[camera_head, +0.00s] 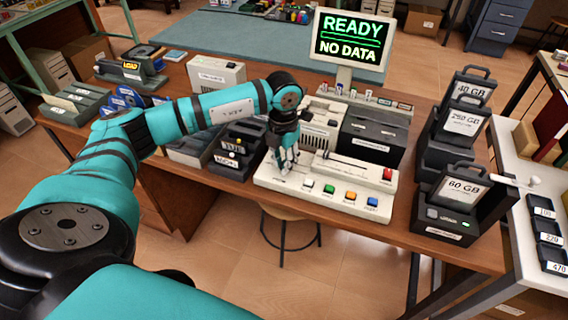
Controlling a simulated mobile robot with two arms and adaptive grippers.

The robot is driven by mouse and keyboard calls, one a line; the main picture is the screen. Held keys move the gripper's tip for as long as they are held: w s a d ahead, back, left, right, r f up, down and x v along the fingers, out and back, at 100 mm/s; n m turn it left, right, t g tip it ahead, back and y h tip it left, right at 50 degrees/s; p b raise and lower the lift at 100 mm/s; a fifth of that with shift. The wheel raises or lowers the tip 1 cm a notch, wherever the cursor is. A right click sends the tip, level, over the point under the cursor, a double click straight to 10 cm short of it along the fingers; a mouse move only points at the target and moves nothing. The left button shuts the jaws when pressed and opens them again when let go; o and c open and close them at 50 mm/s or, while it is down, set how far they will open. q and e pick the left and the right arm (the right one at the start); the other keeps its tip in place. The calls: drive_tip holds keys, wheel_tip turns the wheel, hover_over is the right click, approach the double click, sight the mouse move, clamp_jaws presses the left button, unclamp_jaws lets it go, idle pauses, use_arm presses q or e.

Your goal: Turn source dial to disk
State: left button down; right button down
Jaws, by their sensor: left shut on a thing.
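My left gripper (286,166) points down at the panel's left part, shut on what I take to be the source dial. The fingers hide the dial, so its pointer and setting cannot be read. My right gripper is not in view.
Disk units marked 40 GB (472,87), 250 GB and 60 GB (460,190) stand to the right of the panel. Dark labelled boxes (235,160) stand close on its left. A dark-topped drive box (374,138) is behind it. A stool (287,213) is below.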

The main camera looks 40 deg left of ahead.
use_arm(q)
drive_tip(key=shift+r+m, duration=0.1)
drive_tip(key=shift+m, duration=0.3)
drive_tip(key=shift+w, duration=0.1)
drive_tip(key=c, duration=1.3)
unclamp_jaws()
wheel_tip(320, 180, up, 12)
